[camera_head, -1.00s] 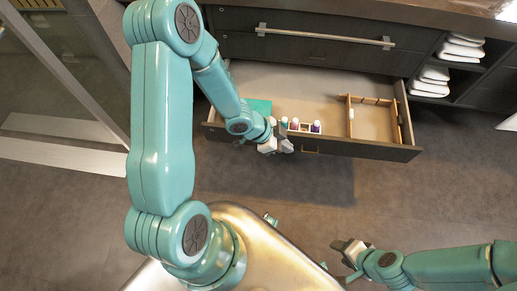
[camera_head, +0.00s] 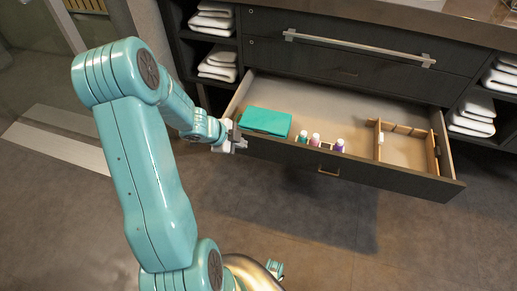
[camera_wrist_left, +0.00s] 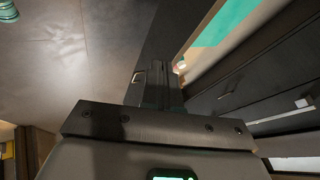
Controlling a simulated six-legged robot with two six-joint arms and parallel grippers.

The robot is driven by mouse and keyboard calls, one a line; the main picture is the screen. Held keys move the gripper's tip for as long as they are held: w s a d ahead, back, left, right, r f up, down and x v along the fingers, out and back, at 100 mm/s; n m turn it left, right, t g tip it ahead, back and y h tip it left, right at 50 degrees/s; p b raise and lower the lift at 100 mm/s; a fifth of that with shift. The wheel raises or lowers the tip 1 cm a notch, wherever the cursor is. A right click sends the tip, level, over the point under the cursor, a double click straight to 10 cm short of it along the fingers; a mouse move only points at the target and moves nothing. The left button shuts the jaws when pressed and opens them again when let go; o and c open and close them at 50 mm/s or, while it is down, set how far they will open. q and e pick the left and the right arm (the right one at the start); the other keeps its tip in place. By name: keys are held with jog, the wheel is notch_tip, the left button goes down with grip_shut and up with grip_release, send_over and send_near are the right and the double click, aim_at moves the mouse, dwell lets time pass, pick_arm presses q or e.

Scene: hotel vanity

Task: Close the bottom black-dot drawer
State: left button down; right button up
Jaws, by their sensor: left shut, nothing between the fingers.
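The bottom drawer (camera_head: 390,179) is pulled well out of the dark vanity. Its front carries a small handle (camera_head: 328,171); I cannot make out a black dot on it. Inside lie a teal folded cloth (camera_head: 265,121), several small bottles (camera_head: 315,140) and a wooden divider (camera_head: 407,130). My left gripper (camera_head: 240,144) is shut and empty, at the left end of the drawer front; I cannot tell whether it touches. In the left wrist view the drawer front (camera_wrist_left: 163,52) with its handle lies just beyond the fingers (camera_wrist_left: 158,95). My right gripper is out of view.
An upper drawer (camera_head: 350,65) with a long bar handle (camera_head: 360,47) is shut. Open shelves with white towels (camera_head: 215,67) flank the drawers on both sides. The floor (camera_head: 350,240) before the drawer is clear. A glass partition stands at far left.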

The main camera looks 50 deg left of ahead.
pick_arm(q)
jog(key=b, duration=0.6)
send_near(267, 144)
notch_tip(267, 144, down, 4)
jog(key=d, duration=0.2)
jog(key=w+a+p, duration=0.2)
jog(key=shift+w, duration=0.35)
jog(key=shift+r, duration=0.15)
